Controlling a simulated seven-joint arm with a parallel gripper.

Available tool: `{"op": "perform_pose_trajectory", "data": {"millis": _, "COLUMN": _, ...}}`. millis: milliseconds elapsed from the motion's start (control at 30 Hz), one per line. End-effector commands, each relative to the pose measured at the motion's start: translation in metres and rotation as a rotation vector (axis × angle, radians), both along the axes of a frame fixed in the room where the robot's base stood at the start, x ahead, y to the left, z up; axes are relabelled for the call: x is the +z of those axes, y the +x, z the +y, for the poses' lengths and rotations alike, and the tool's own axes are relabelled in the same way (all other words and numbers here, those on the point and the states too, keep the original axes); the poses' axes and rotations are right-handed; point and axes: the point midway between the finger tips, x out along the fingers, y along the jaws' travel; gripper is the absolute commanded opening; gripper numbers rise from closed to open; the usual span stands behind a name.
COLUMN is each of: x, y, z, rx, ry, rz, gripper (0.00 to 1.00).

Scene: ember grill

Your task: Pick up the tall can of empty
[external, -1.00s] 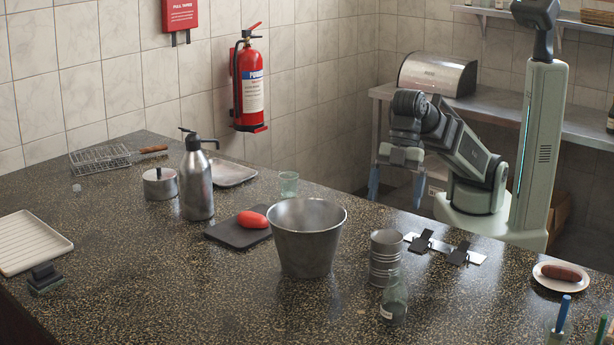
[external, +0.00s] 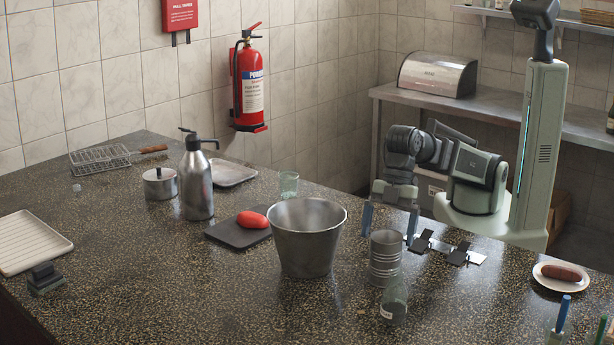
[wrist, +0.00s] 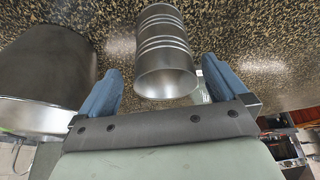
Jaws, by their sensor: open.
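The tall can (external: 385,258) is a ribbed, silvery metal can standing upright on the speckled counter, to the right of a metal bucket. In the wrist view the can (wrist: 166,55) appears open-mouthed and hollow, just beyond and between my fingertips. My gripper (external: 391,225) is open and empty, with blue fingers pointing down just behind the can. In the wrist view my gripper (wrist: 160,82) has its fingers spread wider than the can.
The metal bucket (external: 306,240) stands close on the left; it also shows in the wrist view (wrist: 40,75). A metal plate with black clips (external: 444,247) lies to the right. A plate with a sausage (external: 561,276) is farther right.

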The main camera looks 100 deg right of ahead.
Motion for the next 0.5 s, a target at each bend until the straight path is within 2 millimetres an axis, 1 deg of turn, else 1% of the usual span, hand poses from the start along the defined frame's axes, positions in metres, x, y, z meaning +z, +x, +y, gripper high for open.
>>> {"op": "perform_pose_trajectory", "data": {"millis": 167, "x": -0.012, "y": 0.001, "z": 0.007, "rx": 0.000, "ry": -0.002, "rz": 0.002, "gripper": 1.00}}
{"op": "perform_pose_trajectory", "data": {"millis": 300, "x": -0.026, "y": 0.004, "z": 0.015, "rx": 0.000, "ry": -0.002, "rz": 0.002, "gripper": 1.00}}
{"op": "perform_pose_trajectory", "data": {"millis": 500, "x": -0.042, "y": 0.007, "z": 0.021, "rx": 0.000, "ry": -0.003, "rz": 0.001, "gripper": 1.00}}
